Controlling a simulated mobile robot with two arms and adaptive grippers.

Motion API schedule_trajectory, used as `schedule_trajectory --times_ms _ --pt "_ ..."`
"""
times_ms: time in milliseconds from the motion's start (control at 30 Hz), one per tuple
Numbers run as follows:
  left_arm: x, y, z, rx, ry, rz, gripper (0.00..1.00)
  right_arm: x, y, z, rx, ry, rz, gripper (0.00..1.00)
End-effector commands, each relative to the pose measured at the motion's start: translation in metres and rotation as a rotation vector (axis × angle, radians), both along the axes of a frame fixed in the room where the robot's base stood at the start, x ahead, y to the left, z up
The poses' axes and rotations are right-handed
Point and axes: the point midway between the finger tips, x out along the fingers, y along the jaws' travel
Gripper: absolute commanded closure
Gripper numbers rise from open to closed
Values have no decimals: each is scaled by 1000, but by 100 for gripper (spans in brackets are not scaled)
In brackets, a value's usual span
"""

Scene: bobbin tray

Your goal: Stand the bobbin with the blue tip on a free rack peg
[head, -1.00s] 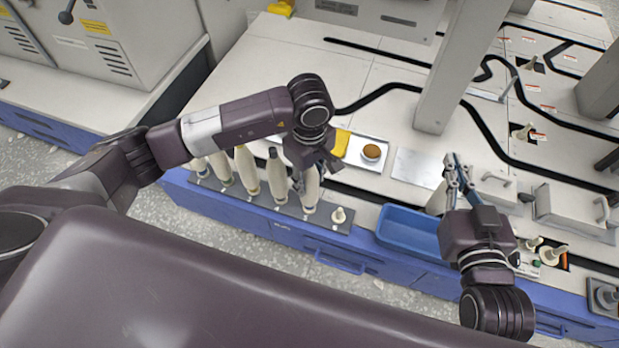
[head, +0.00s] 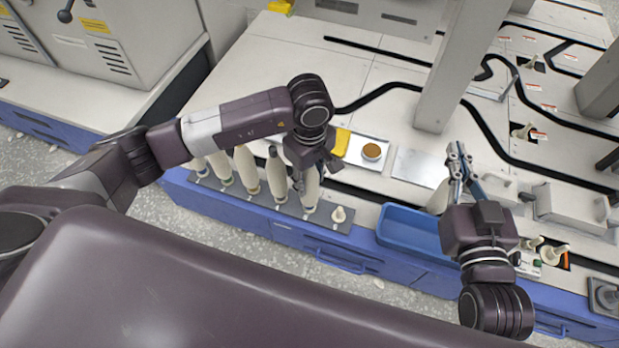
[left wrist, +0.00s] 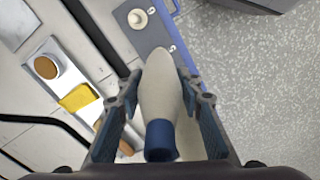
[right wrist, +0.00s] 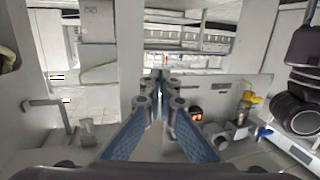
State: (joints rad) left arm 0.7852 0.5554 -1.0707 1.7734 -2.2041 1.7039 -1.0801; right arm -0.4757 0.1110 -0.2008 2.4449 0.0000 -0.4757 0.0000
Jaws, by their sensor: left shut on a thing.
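The bobbin with the blue tip (left wrist: 160,140) is cream and sits between the fingers of my left gripper (head: 313,165), which is shut on it. In the head view its pale body (head: 312,188) is upright over the dark rack (head: 240,205), right of the other bobbins. I cannot tell whether its base is seated on a peg. A free rack peg (head: 342,215) stands at the rack's right end and also shows in the left wrist view (left wrist: 138,18). My right gripper (head: 457,150) is empty, its fingers close together, above the bench at the right.
Several cream bobbins (head: 247,170) stand on the rack, one with a dark tip (head: 273,153). A blue tray (head: 408,230) lies right of the rack. A white tray (head: 375,162) with a brown round thing and a yellow cloth (head: 342,142) lie behind. A pale pillar (head: 455,75) rises behind.

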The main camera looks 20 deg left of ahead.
Motion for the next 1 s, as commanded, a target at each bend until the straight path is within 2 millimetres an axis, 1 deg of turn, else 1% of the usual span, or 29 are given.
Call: schedule_trajectory --times_ms 867,900,933,1000 --pt "0 0 -4 0 -1 0 93 2 3 17 21 -78 5 100" --pt "0 0 -4 0 -1 0 63 2 3 18 22 -82 5 100" --pt "0 0 -4 0 -1 0 60 2 3 19 22 -83 5 100" --pt "0 0 -4 0 0 0 59 2 3 19 22 -83 5 100"
